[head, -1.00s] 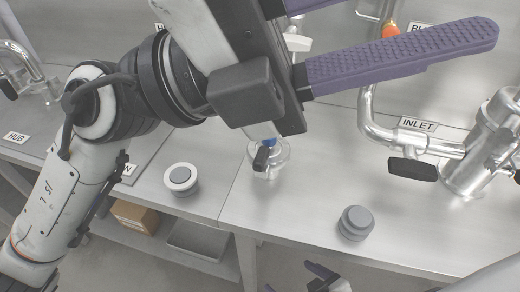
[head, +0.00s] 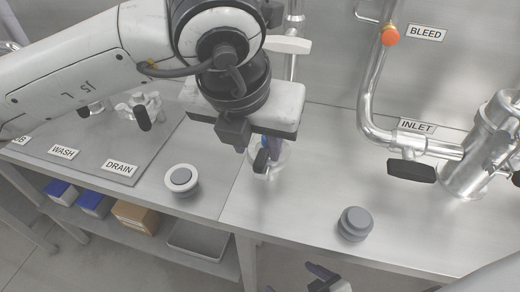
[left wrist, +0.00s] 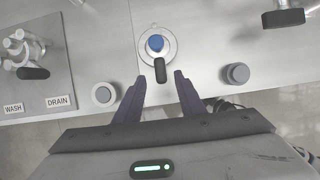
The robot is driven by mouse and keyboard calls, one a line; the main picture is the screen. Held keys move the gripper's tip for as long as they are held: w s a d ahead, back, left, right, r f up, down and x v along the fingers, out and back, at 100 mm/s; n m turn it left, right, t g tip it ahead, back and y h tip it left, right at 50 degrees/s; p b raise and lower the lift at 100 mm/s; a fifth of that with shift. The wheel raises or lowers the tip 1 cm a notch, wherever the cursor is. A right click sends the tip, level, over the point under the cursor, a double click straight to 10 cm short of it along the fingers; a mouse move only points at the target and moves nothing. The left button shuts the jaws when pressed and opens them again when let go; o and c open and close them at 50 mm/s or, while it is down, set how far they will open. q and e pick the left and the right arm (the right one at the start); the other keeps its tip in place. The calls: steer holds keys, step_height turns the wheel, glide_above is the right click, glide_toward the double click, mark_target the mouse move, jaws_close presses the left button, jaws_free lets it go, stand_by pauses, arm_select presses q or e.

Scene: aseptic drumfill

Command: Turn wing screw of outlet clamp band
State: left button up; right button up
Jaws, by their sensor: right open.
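My left gripper (left wrist: 156,86) is open, its two purple fingers apart with nothing between them. Beyond the fingertips in the left wrist view is a round fitting with a blue top (left wrist: 156,44) and a black handle (left wrist: 160,70) pointing towards the gap; the handle is also in the head view (head: 261,160), just below the gripper body. I cannot tell whether this handle is the clamp band's wing screw, and no outlet label is readable. My right gripper (head: 324,274) is open and empty at the bottom edge.
A pipe marked INLET (head: 416,126) with a black handle (head: 410,171) joins a metal vessel at right. A grey knob (head: 355,223) and a white-rimmed button (head: 182,180) stand near the front edge. A panel with a DRAIN label (head: 119,168) lies left. Bare bench surrounds the grey knob.

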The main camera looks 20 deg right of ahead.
mark_target(261, 158)
arm_select(q)
steer(key=shift+x, duration=2.25)
steer(key=shift+s, duration=0.1)
steer(key=shift+c, duration=0.4)
jaws_close()
